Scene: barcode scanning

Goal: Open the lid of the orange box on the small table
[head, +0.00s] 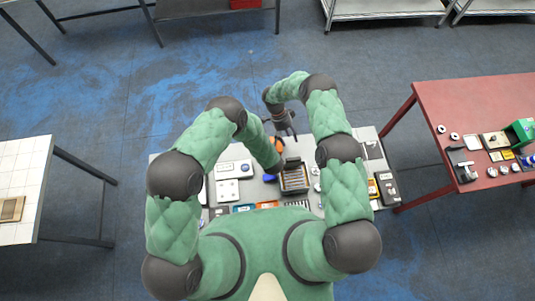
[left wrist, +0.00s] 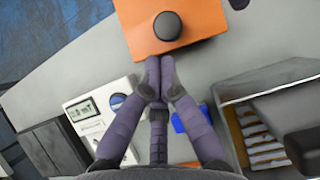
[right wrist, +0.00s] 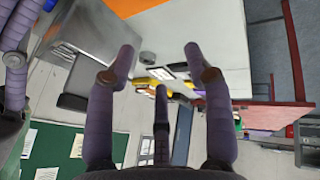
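The orange box (left wrist: 190,38) shows at the top of the left wrist view, with a round black knob (left wrist: 168,26) on its upper face. In the head view only a small part of the box (head: 277,143) shows between my arms. My left gripper (left wrist: 159,76) has its fingertips together at the near edge of the box, just below the knob; I cannot tell whether they touch it. Nothing shows between them. My right gripper (right wrist: 158,55) is open and empty, with its fingers wide apart. An orange patch (right wrist: 128,6) shows at the top of the right wrist view.
A grey compartmented container (head: 293,180) stands close to the left gripper on the small grey table (head: 366,134). Several small items, including a blue one (left wrist: 191,120) and a white device (left wrist: 98,110), lie around. A red table (head: 450,100) stands at right.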

